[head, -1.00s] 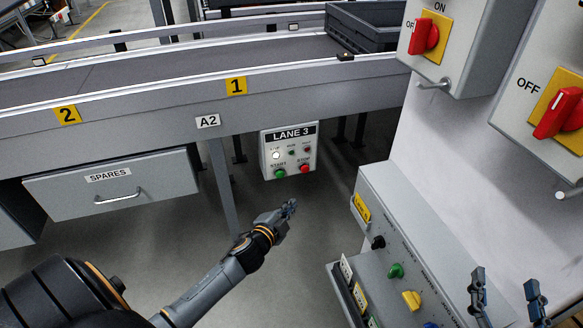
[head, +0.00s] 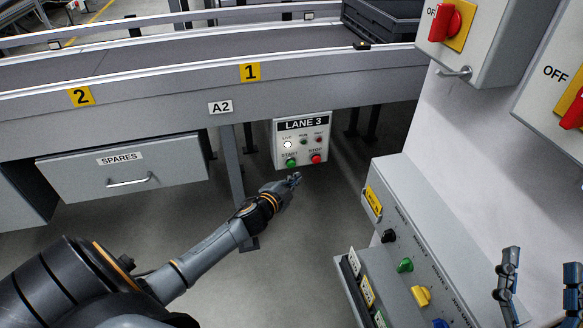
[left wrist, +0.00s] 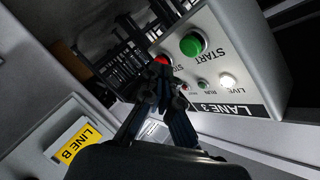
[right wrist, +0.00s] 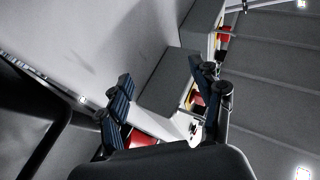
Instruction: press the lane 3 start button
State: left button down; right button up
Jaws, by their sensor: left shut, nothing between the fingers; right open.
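The LANE 3 box (head: 302,141) hangs below the conveyor's edge. Its green START button (head: 291,163) is at the lower left and its red STOP button (head: 316,159) at the lower right. A white lamp above START is lit. My left gripper (head: 295,179) is shut and empty, just below the box in the head view. In the left wrist view the START button (left wrist: 192,45) is in clear sight, while the left fingertips (left wrist: 160,70) overlap the view of the red STOP button (left wrist: 162,60). Whether they touch the box I cannot tell. My right gripper (head: 541,275) is open and empty at the lower right.
A grey panel (head: 400,215) with coloured knobs stands right of my left arm. Switch boxes with red handles (head: 445,22) are on the wall at the upper right. A SPARES drawer (head: 125,170) is under the conveyor at left. The floor between is clear.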

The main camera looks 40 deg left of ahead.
aim_at(294, 165)
pick_arm(q)
jog(key=shift+w+a, duration=0.75)
jog(key=shift+a, duration=0.1)
pick_arm(e)
jog(key=shift+s+r+t, duration=0.2)
jog(key=shift+r+t, duration=0.1)
jog(key=shift+r, duration=0.1)
pick_arm(q)
jog(key=shift+w+a, duration=0.1)
jog(key=shift+a, duration=0.05)
dwell(0.4)
jog(key=shift+w+a, duration=0.2)
pick_arm(e)
jog(key=shift+w+f, duration=0.15)
jog(key=shift+f, duration=0.05)
